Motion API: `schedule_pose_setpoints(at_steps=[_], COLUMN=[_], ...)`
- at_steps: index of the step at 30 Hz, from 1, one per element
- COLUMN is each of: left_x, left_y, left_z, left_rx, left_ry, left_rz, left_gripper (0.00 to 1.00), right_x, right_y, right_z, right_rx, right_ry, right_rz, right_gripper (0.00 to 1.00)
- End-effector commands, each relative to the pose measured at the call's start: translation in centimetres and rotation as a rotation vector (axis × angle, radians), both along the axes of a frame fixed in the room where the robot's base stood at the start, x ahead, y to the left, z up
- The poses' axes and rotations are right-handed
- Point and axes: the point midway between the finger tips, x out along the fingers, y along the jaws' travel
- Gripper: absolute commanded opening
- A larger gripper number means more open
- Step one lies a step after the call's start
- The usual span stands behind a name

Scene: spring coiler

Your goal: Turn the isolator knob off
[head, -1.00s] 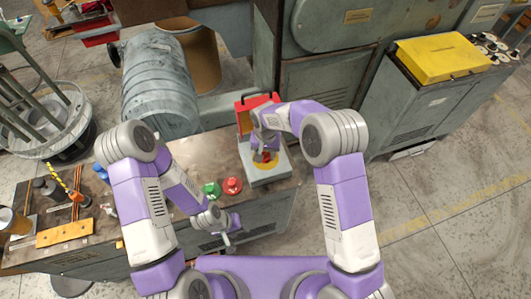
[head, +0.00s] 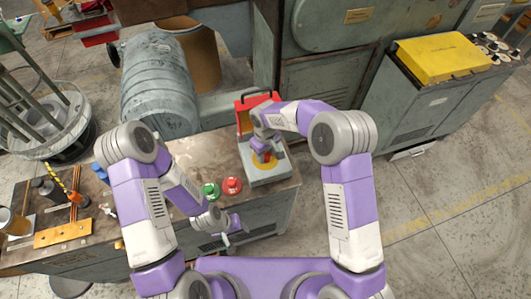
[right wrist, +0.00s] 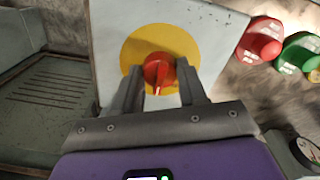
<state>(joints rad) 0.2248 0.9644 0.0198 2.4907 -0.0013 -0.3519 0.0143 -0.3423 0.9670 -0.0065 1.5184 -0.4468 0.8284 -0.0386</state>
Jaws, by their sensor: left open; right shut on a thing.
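The red isolator knob (right wrist: 159,72) sits on a yellow disc (right wrist: 178,45) on a grey box, its white pointer mark towards the gripper in the right wrist view. The yellow disc also shows in the head view (head: 266,166) on the grey box (head: 270,177). My right gripper (right wrist: 160,78) is shut on the knob, one finger on each side of it. In the head view the right gripper (head: 262,148) covers most of the knob. My left gripper (head: 232,231) is open and empty, low at the bench's front edge, well away from the knob.
A green button (head: 210,191) and a red button (head: 232,185) stand left of the box. A red frame (head: 257,101) rises behind it. Tools and an orange block (head: 63,235) lie on the bench's left part. A large grey roll (head: 160,95) is behind the bench.

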Motion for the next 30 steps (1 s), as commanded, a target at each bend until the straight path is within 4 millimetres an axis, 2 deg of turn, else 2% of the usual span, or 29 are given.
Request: schedule_pose_setpoints(at_steps=[18, 30], left_x=[0.00, 0.00], left_y=[0.00, 0.00], left_z=[0.25, 0.43], left_rx=[0.000, 0.000], left_ry=[0.000, 0.000], left_rz=[0.000, 0.000], left_gripper=[0.43, 0.43], right_x=[0.01, 0.01], right_y=[-0.02, 0.00], right_z=[0.05, 0.06], right_rx=[0.001, 0.000], right_ry=[0.001, 0.000], right_rz=[0.557, 0.760], right_gripper=[0.11, 0.11])
